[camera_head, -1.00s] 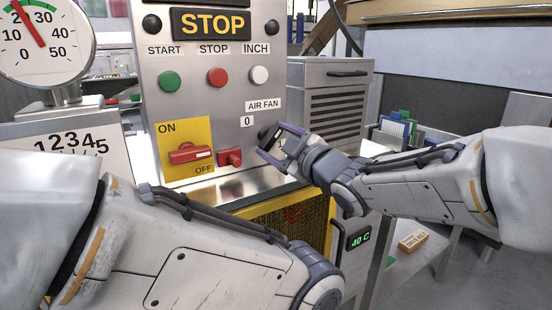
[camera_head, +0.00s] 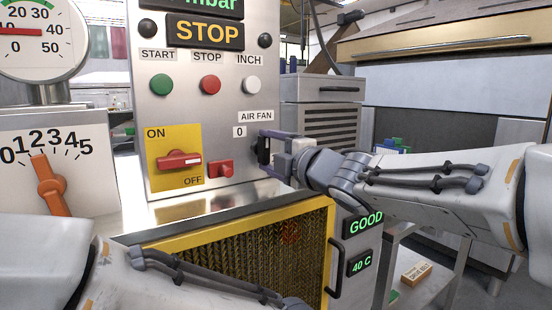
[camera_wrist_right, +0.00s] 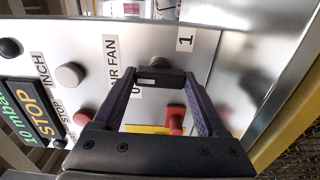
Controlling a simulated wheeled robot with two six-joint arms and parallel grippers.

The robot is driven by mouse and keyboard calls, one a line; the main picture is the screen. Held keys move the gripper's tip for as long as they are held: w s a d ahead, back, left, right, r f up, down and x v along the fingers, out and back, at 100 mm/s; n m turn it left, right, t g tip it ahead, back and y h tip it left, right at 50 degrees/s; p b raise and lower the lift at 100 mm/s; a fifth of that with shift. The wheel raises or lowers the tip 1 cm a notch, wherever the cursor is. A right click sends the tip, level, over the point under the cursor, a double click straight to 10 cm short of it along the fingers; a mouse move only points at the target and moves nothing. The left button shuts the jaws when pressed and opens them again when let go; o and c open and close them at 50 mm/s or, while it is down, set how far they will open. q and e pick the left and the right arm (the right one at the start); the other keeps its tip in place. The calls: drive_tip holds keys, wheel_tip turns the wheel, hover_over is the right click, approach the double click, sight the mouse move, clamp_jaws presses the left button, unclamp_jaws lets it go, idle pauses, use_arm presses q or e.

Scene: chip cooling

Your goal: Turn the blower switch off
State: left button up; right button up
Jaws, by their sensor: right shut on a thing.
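The blower switch is the black AIR FAN knob (camera_wrist_right: 172,78) on the silver control panel (camera_wrist_right: 225,70). My right gripper (camera_wrist_right: 168,92) is shut on it, with one finger on each side. In the wrist view a small white mark shows at the knob's left end, on the side of the AIR FAN and partly hidden 0 labels. The 1 label (camera_wrist_right: 185,43) is apart from the mark. In the head view my right gripper (camera_head: 271,150) hides part of the knob (camera_head: 263,150). The left arm shows at the bottom, but its gripper is out of frame.
A red lever (camera_head: 180,160) on a yellow plate and a smaller red knob (camera_head: 221,168) lie left of the gripper. START, STOP and INCH buttons sit above. A yellow-framed grille (camera_head: 240,250) is below. A display reads GOOD (camera_head: 366,223), another 40 C.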

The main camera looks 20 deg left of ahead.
drive_tip(key=shift+s+a+f, duration=0.1)
idle(0.5)
drive_tip(key=o, duration=1.3)
drive_tip(key=shift+s+d, duration=0.1)
drive_tip(key=shift+d, duration=0.15)
drive_tip(key=v, duration=1)
